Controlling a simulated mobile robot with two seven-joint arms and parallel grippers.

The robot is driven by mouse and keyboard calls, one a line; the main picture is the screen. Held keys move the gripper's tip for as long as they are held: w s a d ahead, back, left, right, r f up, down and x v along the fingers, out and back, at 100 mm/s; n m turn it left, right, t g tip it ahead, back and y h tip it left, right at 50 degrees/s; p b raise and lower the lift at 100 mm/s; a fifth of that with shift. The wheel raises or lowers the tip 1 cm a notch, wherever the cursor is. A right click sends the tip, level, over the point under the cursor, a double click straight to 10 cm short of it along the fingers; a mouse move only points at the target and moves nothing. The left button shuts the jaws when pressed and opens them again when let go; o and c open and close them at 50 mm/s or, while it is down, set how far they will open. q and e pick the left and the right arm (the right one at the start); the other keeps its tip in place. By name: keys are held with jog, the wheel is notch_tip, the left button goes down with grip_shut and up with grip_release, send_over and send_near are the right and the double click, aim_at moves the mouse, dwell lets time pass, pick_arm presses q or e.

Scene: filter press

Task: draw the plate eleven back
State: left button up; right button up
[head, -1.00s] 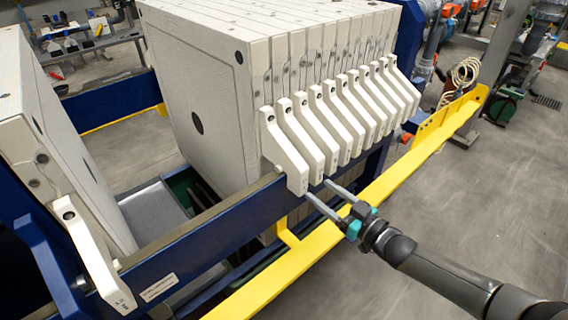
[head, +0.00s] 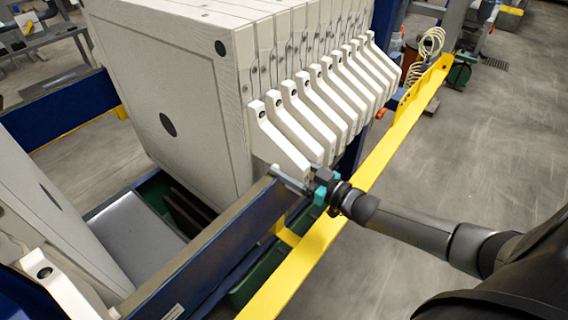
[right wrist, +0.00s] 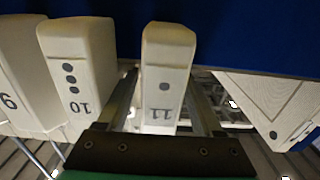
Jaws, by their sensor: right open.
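Plate eleven is the front plate of the white stack (head: 185,110) in the head view. Its handle (head: 278,140) slants down toward my right gripper (head: 293,174). In the right wrist view the handle marked 11 (right wrist: 166,75) stands between the two open fingers of the gripper (right wrist: 168,105), with a gap visible on the right side. The left finger lies between handle 11 and the handle marked 10 (right wrist: 80,75). Whether either finger touches a handle I cannot tell. My left gripper is in neither view.
A separate white plate (head: 40,210) stands at the left end, with its own handle (head: 60,285). An open gap over a grey tray (head: 135,235) lies between it and the stack. The blue side rail (head: 215,255) and yellow bar (head: 320,235) run along the press.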

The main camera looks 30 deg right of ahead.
grip_shut()
dwell(0.4)
dwell(0.9)
